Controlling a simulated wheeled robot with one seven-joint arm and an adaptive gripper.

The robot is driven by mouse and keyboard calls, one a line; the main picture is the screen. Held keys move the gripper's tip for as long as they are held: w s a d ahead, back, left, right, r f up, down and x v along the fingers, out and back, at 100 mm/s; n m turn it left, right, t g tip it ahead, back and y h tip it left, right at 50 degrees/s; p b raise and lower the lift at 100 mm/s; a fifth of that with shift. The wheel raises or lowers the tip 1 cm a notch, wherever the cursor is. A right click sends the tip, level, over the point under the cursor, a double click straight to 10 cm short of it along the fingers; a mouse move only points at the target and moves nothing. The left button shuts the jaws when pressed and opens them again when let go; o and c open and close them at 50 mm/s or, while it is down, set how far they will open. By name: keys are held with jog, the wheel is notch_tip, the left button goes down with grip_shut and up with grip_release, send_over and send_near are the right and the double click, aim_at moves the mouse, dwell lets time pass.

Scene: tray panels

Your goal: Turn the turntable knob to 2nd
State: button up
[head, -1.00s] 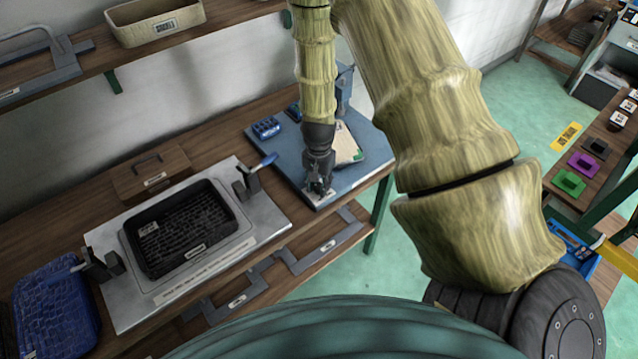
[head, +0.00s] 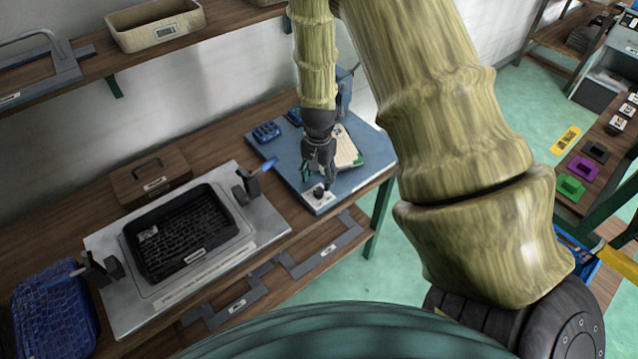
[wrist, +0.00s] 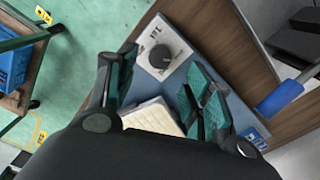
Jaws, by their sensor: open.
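The turntable knob is a small black round knob (head: 318,192) on a white label plate (head: 326,198) at the near corner of the blue-grey board (head: 292,165). In the wrist view the black knob (wrist: 160,57) sits on its white plate (wrist: 176,43), whose markings are too small to read surely. My gripper (head: 317,178) hangs just above and behind the knob in the head view. In the wrist view my gripper (wrist: 162,90) has its teal-padded fingers spread wide, with the knob beyond them and between their lines. Nothing is held.
A pale notepad-like block (head: 346,148) and a blue item (head: 267,131) lie on the board. A black tray (head: 205,255) in a metal fixture, with a blue-handled clamp (head: 250,180), stands to the left. Open floor lies to the right.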

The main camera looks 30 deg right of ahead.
aim_at(319, 190)
notch_tip(319, 190, up, 6)
jog(key=shift+r, duration=0.15)
dwell(0.7)
jog(key=s+a+f+n+h, duration=0.25)
jog(key=s+f+n, duration=0.25)
jog(key=s+f, duration=0.85)
jog(key=s+a+f+n+y+b, duration=0.1)
jog(key=s+a+f+n, duration=0.2)
jog(key=s+a+f, duration=0.2)
jog(key=s+a+f+n+y+b, duration=0.1)
jog(key=s+a+f+n, duration=0.2)
jog(key=s+a+f, duration=0.3)
jog(key=s+f, duration=0.2)
jog(key=s, duration=0.2)
jog(key=shift+s, duration=0.25)
